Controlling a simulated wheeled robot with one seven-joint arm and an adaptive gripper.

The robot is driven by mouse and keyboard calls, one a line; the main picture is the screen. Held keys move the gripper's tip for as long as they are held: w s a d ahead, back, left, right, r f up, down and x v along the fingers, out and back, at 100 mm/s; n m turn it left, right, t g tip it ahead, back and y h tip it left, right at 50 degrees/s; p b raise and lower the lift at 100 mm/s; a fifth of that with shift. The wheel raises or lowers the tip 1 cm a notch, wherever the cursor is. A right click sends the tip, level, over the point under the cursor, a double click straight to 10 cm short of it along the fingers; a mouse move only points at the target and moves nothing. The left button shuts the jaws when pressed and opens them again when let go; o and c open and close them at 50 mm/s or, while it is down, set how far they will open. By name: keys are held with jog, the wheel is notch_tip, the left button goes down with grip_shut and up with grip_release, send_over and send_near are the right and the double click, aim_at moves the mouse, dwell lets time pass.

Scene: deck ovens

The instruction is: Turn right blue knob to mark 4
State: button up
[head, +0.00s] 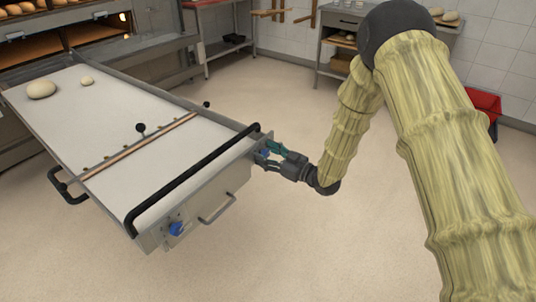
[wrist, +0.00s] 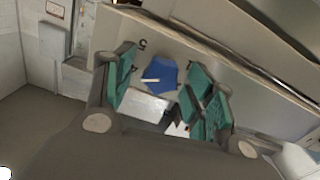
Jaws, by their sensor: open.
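The right blue knob (wrist: 162,77) sits on the metal end panel of the loader, between the teal fingers of my gripper (wrist: 165,66) in the wrist view. A white pointer line shows on the knob's face, and a dark 5 is printed on the panel above it. In the head view my gripper (head: 267,155) is at the right end of the loader panel and mostly hides that knob. The left blue knob (head: 176,228) is clear of my gripper.
The loader's white belt (head: 150,120) carries two dough pieces (head: 41,89) at its far end. A black bar (head: 195,178) crosses its near end. A metal handle (head: 217,208) sticks out between the knobs. Open floor (head: 300,240) lies in front.

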jog(key=c, duration=1.1)
jog(key=shift+n, duration=0.4)
jog(key=o, duration=1.1)
jog(key=v, duration=1.2)
